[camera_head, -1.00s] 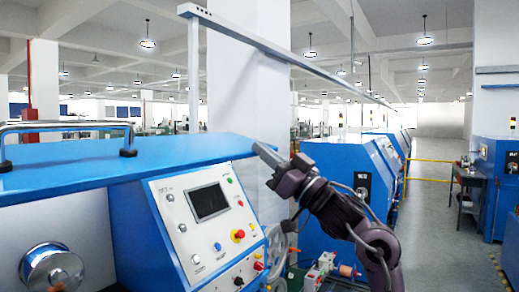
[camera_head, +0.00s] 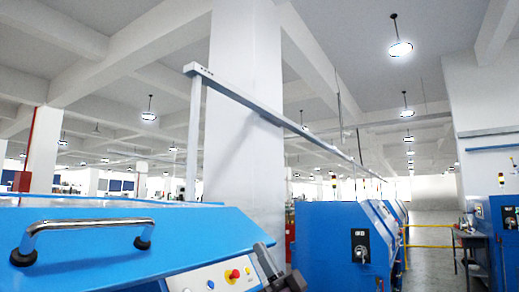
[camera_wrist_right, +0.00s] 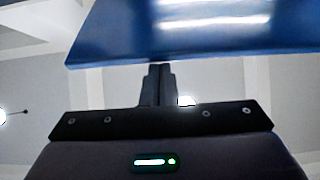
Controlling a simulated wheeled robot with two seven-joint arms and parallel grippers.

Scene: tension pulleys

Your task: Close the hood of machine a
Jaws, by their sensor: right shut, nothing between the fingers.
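The blue hood (camera_head: 150,237) of the near machine fills the lower left of the head view. It slopes down toward me, and its chrome bar handle (camera_head: 85,224) is on its face. Its lower edge is cut off by the frame, so I cannot tell whether it is fully down. My right gripper (camera_head: 264,258) is at the hood's right end, low in the head view. In the right wrist view the right gripper (camera_wrist_right: 158,70) has its fingers together and empty, with tips at the edge of the blue panel (camera_wrist_right: 200,35); contact is unclear. My left gripper is out of view.
The control panel (camera_head: 215,277) with a red button shows below the hood's right end. Another blue machine (camera_head: 330,240) stands to the right, beyond a gap. A grey overhead rail (camera_head: 285,122) runs back past a white pillar (camera_head: 240,100).

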